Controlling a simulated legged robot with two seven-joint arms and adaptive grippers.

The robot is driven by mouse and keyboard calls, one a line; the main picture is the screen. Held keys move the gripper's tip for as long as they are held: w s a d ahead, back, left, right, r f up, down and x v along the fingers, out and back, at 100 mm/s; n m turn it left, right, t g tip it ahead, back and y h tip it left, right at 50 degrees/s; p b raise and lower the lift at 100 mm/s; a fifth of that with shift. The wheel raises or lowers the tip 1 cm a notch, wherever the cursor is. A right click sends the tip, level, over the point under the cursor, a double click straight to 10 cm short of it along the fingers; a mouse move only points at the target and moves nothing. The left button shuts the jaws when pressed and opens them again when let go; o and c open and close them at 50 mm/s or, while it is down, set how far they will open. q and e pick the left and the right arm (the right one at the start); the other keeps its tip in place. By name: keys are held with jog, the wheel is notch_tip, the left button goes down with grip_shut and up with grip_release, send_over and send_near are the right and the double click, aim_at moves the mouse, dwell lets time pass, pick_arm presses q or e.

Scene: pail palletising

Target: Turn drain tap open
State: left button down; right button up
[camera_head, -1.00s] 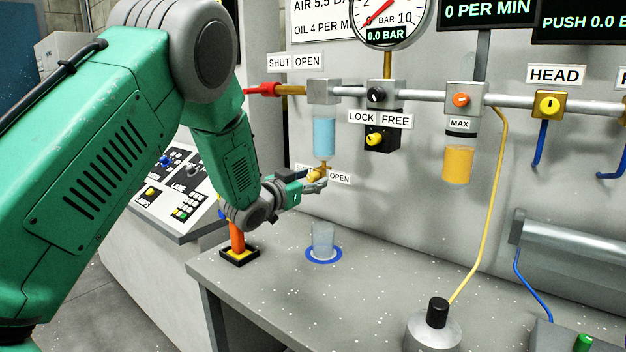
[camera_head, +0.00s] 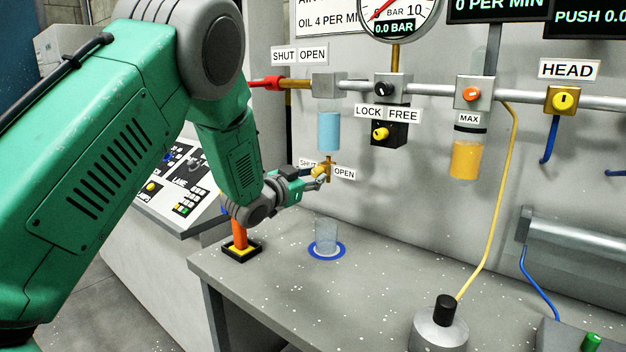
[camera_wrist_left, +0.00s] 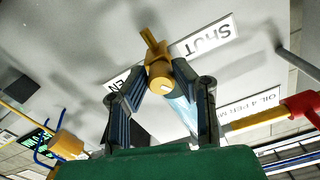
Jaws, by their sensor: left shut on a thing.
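The drain tap (camera_head: 319,171) is a small yellow-brass tap under the blue filter bowl (camera_head: 329,132), between a SHUT label and an OPEN label (camera_head: 344,173). My left gripper (camera_head: 310,173) is shut on the tap's yellow handle. In the left wrist view the two dark fingers of the left gripper (camera_wrist_left: 160,92) sit on either side of the round yellow knob (camera_wrist_left: 159,76), with a brass stem above it. The SHUT label (camera_wrist_left: 207,38) shows there, and the other label is partly hidden by a finger. My right gripper is in neither view.
A clear cup (camera_head: 326,237) stands on a blue ring on the bench (camera_head: 370,290) below the tap. An orange post (camera_head: 240,235) on a black and yellow base is left of it. A red-handled valve (camera_head: 268,83) is above. The bench front is mostly clear.

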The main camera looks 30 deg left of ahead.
pick_arm(q)
jog(key=m, duration=0.1)
jog(key=m+b, duration=0.1)
jog(key=shift+w+d+r+m, duration=0.1)
jog(key=shift+r+m, duration=0.2)
jog(key=shift+r, duration=0.1)
jog(key=m+b, duration=0.3)
jog(key=m, duration=0.2)
jog(key=shift+m, duration=0.3)
jog(key=m+b, duration=0.2)
jog(key=m, duration=0.1)
jog(key=m+b, duration=0.1)
jog(key=m, duration=0.1)
jog(key=shift+f, duration=0.25)
jog(key=shift+d+f+m+b, duration=0.1)
jog(key=shift+m+b, duration=0.4)
jog(key=shift+m, duration=0.3)
jog(key=shift+d+f, duration=0.1)
jog(key=c, duration=1.3)
grip_release()
jog(key=shift+d, duration=0.2)
jog(key=shift+s+r, duration=0.2)
jog(key=shift+r, duration=0.05)
